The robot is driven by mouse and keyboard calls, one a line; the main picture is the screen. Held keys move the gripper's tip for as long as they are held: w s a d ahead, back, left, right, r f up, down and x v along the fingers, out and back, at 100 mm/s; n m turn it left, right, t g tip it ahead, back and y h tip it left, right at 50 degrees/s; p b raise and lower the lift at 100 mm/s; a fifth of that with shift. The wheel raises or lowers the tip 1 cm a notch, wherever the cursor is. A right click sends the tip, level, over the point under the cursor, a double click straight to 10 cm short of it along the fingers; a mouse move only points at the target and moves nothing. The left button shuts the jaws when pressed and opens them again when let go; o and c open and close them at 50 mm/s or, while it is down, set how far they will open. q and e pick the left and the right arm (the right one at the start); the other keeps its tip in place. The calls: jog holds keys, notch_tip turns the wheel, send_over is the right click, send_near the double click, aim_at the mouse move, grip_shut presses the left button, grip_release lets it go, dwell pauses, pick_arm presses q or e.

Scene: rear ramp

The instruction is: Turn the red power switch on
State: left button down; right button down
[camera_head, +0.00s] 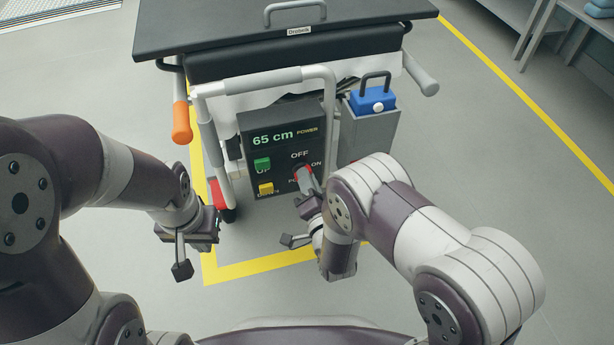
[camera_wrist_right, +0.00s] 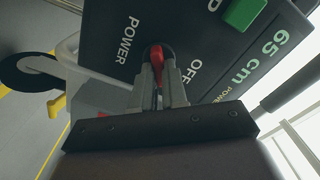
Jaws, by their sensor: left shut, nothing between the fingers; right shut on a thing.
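The red power switch (camera_wrist_right: 157,54) is on the black control panel (camera_head: 255,130). In the wrist view it sits between the fingertips of my right gripper (camera_wrist_right: 159,85), which is shut on it. The OFF label is beside it in that view. In the head view OFF is above the switch and ON is to its right, with my right gripper (camera_head: 304,178) covering most of it. I cannot tell which mark the switch points at. My left gripper (camera_head: 197,232) is shut and empty, left of and below the panel.
The panel has a green button (camera_head: 262,164), a yellow button (camera_head: 266,188) and a 65 cm display. A grey tube frame (camera_head: 330,95) surrounds it. A blue box (camera_head: 373,98) is at its right, an orange handle (camera_head: 181,122) at its left. A dark tabletop (camera_head: 240,30) is above. Floor beside is clear.

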jog(key=shift+f+m+p, duration=0.2)
jog(key=shift+m+p, duration=0.65)
jog(key=shift+m, duration=2.75)
jog(key=c, duration=1.2)
grip_release()
jog(key=shift+o, duration=0.2)
